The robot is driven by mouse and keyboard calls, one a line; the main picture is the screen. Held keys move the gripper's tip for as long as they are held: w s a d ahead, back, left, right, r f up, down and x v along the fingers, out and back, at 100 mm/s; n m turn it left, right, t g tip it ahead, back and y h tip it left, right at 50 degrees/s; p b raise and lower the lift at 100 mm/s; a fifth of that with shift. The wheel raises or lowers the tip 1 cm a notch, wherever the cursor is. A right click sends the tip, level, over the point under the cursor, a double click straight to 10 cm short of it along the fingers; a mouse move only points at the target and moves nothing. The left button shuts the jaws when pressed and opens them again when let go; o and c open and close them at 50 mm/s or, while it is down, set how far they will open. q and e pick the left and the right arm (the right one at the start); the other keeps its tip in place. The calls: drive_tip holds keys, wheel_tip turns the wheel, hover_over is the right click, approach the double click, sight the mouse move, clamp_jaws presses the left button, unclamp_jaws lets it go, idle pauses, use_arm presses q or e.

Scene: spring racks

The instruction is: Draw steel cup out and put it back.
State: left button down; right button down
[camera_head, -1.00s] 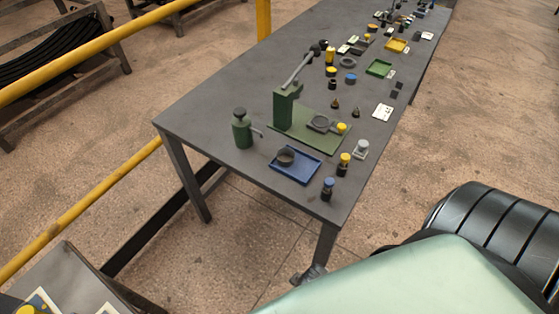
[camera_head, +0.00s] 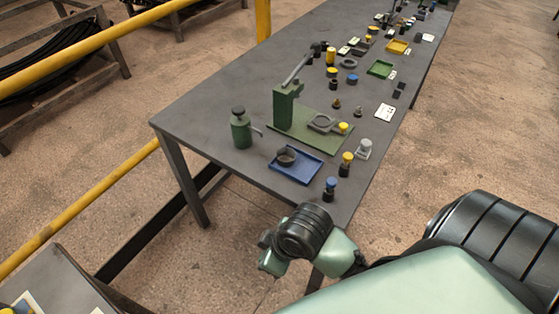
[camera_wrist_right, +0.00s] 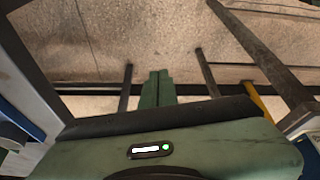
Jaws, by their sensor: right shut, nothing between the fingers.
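A dark grey round cup (camera_head: 286,157), which may be the steel cup, sits in the blue tray (camera_head: 311,171) at the near end of the table. My right gripper (camera_head: 270,263) is below and in front of the near table edge, apart from the cup and tray. In the right wrist view its green fingers (camera_wrist_right: 157,88) are together and empty, with floor beyond. My left gripper is not in view.
A green bottle (camera_head: 241,130) stands left of the tray. Blue-topped (camera_head: 330,190) and yellow-topped (camera_head: 346,164) pieces stand to its right. The table's near left corner (camera_head: 180,120) is bare. A yellow rail (camera_head: 95,70) runs along the left.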

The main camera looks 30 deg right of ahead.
drive_tip(key=w+a+r+n, duration=0.2)
drive_tip(key=w+n, duration=0.5)
drive_tip(key=n+g+h, duration=0.2)
drive_tip(key=n+g, duration=0.2)
drive_tip(key=n, duration=0.5)
approach(285, 165)
drive_tip(key=s+a+r, duration=0.2)
drive_tip(key=a+r, duration=0.1)
drive_tip(key=a, duration=0.3)
drive_tip(key=f, duration=0.9)
drive_tip(key=shift+s+d+f+p, duration=0.1)
drive_tip(key=shift+d+f+p, duration=0.1)
drive_tip(key=shift+f+p, duration=0.15)
drive_tip(key=shift+w+d+r+p, duration=0.1)
drive_tip(key=shift+w+d+p, duration=0.15)
drive_tip(key=shift+d, duration=0.35)
drive_tip(key=shift+w+d+p, duration=0.15)
drive_tip(key=shift+w+d, duration=0.2)
drive_tip(key=shift+d, duration=0.2)
drive_tip(key=shift+w+d, duration=0.3)
drive_tip(key=shift+d, duration=0.4)
